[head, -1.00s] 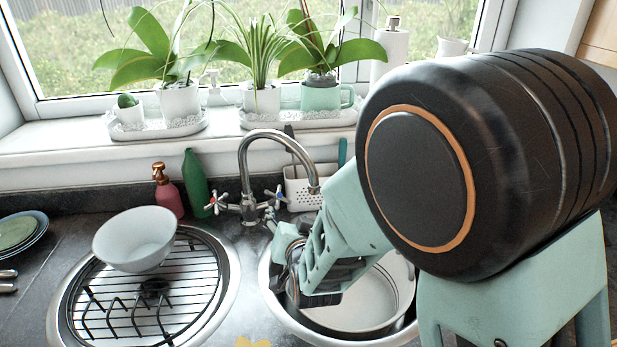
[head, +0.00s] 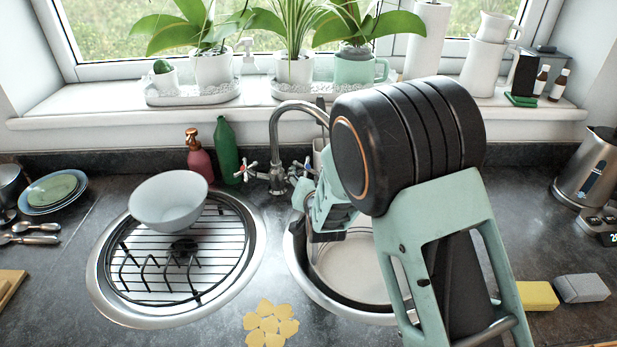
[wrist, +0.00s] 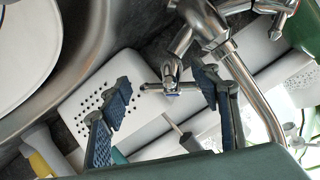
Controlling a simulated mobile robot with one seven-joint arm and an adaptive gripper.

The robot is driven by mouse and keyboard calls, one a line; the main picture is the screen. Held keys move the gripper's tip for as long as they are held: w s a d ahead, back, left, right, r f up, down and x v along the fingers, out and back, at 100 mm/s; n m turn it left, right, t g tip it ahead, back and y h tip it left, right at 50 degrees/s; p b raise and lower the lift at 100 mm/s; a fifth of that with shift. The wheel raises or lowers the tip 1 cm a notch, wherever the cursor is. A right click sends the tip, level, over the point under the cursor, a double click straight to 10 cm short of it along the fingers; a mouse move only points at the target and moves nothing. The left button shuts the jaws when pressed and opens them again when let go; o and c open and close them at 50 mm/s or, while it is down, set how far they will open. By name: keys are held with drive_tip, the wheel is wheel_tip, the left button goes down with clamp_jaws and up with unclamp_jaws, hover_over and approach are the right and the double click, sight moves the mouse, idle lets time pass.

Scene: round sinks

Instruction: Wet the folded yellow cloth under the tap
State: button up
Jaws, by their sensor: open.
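A yellow folded cloth (head: 537,296) lies flat on the counter right of the right-hand sink, partly cut off by my arm. The chrome tap (head: 275,150) stands behind the two round sinks, with its spout arched to the right and cross handles at its base. No water shows. My gripper (head: 304,194) is beside the tap's right-hand handle, over the back left rim of the right sink. In the wrist view my gripper (wrist: 163,88) is open and empty, with its blue pads on either side of a tap handle (wrist: 171,84). Whether they touch it, I cannot tell.
The left sink holds a rack (head: 150,262) with a white bowl (head: 168,203). The right sink (head: 350,272) is partly behind my arm. A red bottle (head: 199,162) and green bottle (head: 225,155) stand left of the tap. A grey block (head: 582,288) lies beside the cloth.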

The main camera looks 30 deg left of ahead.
drive_tip(key=shift+c, duration=0.2)
drive_tip(key=c, duration=1.1)
drive_tip(key=b, duration=0.3)
drive_tip(key=shift+w+f+n+y+b, duration=0.15)
drive_tip(key=shift+f+n+y+b, duration=0.2)
drive_tip(key=shift+n+y, duration=0.05)
drive_tip(key=shift+b, duration=0.5)
drive_tip(key=n+b, duration=0.1)
drive_tip(key=b, duration=0.1)
drive_tip(key=n+y+b, duration=0.1)
drive_tip(key=b, duration=0.1)
drive_tip(key=shift+w+d+y, duration=0.15)
drive_tip(key=shift+w+y, duration=0.05)
drive_tip(key=shift+y, duration=0.1)
drive_tip(key=shift+b, duration=0.6)
drive_tip(key=shift+r+n+g+y+b, duration=0.15)
drive_tip(key=shift+n+g+y+b, duration=0.15)
drive_tip(key=shift+n+b, duration=0.15)
drive_tip(key=shift+r, duration=0.1)
